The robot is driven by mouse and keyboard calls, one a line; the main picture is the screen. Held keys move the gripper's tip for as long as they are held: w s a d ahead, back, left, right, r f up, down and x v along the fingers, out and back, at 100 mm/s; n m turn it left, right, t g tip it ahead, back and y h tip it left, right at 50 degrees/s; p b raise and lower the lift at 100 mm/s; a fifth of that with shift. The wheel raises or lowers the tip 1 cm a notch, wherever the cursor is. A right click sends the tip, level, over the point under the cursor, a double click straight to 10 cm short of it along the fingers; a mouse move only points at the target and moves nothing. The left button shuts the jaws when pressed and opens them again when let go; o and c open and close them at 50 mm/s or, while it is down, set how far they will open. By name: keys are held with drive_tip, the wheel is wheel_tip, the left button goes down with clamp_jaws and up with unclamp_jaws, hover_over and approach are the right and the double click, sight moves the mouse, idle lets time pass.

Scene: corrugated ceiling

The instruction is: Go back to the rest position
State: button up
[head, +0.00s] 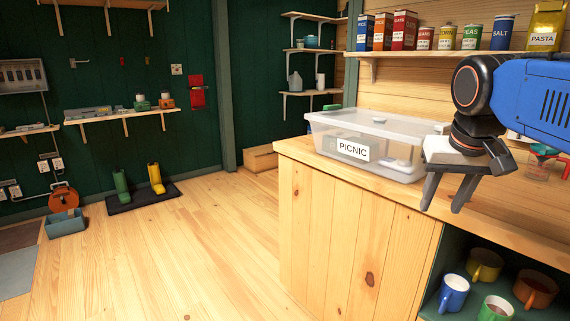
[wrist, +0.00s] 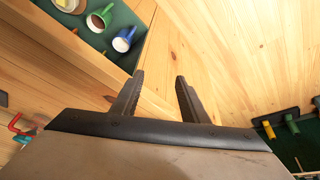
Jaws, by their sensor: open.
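My gripper (head: 445,192) is at the right of the head view, in front of the wooden counter (head: 440,204) and beside the clear box. Its two fingers point down, apart, with nothing between them. In the wrist view my gripper (wrist: 158,85) is also open and empty, with bare wood beyond the fingertips. My blue arm reaches in from the right edge of the head view.
A lidded clear box labelled PICNIC (head: 318,128) stands on the counter, close left of my gripper. Mugs (head: 453,293) sit in an open shelf below. A shelf (head: 450,54) of tins and boxes hangs above. The wooden floor (head: 200,240) at left is mostly clear.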

drive_tip(key=s+a+f+n, duration=0.1)
drive_tip(key=s+f, duration=0.5)
drive_tip(key=f, duration=0.4)
drive_tip(key=s+a+f+n+y, duration=0.1)
drive_tip(key=s+a+f, duration=0.1)
drive_tip(key=s+f, duration=0.5)
wheel_tip(320, 180, down, 4)
drive_tip(key=shift+s+f+t, duration=0.1)
drive_tip(key=shift+s+t, duration=0.05)
drive_tip(key=shift+t, duration=0.15)
